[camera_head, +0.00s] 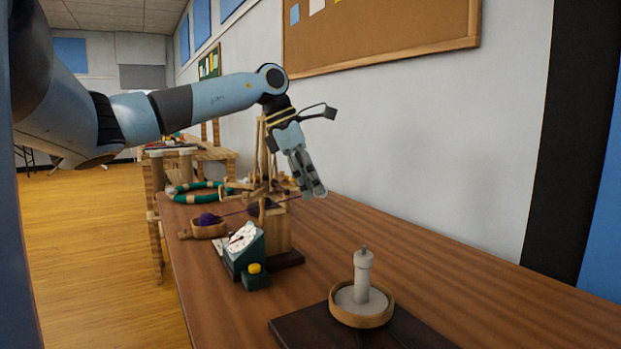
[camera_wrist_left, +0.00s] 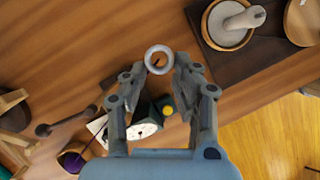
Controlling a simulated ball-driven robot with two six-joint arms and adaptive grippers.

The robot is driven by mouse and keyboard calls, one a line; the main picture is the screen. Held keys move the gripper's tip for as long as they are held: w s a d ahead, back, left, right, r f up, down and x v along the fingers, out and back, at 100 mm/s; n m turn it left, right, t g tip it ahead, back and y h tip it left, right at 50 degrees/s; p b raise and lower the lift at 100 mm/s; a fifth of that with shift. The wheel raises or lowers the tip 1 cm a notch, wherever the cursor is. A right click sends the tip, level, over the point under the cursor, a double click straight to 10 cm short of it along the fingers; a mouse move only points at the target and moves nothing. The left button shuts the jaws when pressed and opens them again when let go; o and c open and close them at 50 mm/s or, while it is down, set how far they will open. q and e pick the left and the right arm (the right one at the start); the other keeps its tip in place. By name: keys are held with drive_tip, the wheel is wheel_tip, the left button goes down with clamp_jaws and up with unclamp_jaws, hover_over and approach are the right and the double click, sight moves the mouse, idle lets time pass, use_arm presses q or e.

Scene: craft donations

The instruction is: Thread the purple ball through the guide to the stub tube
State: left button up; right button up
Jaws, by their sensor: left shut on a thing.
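The purple ball (camera_head: 208,219) sits in a small wooden bowl (camera_head: 219,231) on the table; it also shows in the left wrist view (camera_wrist_left: 72,160). A thin purple strand runs from it past a wooden block (camera_head: 277,238) towards my left gripper (camera_head: 316,194); its far end is unclear. A dark rod with a knob (camera_wrist_left: 43,130), perhaps the guide, lies near the ball. My left gripper is shut on a pale grey ring-shaped piece (camera_wrist_left: 158,49), seen end-on like a short tube, above the table. My right gripper is out of view.
A pale post (camera_head: 363,272) stands in a round wooden dish (camera_head: 335,311) on a dark board at the front. A teal dial device (camera_head: 240,250) with a yellow button stands beside the block. A green ring (camera_head: 190,186) lies at the back. Table is clear to the right.

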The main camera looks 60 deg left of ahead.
use_arm(q)
wheel_tip(320, 180, down, 2)
drive_tip(key=p, duration=0.5)
approach(360, 254)
drive_tip(key=shift+w+a+f, duration=0.75)
drive_tip(key=shift+a, duration=0.15)
drive_tip(key=shift+w+a+f, duration=0.75)
drive_tip(key=shift+a+f, duration=0.05)
drive_tip(key=shift+a, duration=0.1)
drive_tip(key=shift+s+d+f, duration=0.1)
drive_tip(key=shift+s+d, duration=0.1)
drive_tip(key=shift+d, duration=1.05)
drive_tip(key=shift+s+d, duration=0.25)
drive_tip(key=shift+d, duration=1.05)
drive_tip(key=shift+d+f, duration=0.1)
drive_tip(key=shift+f, duration=0.1)
drive_tip(key=shift+f+b, duration=1.05)
drive_tip(key=shift+b, duration=0.25)
drive_tip(key=o, duration=0.7)
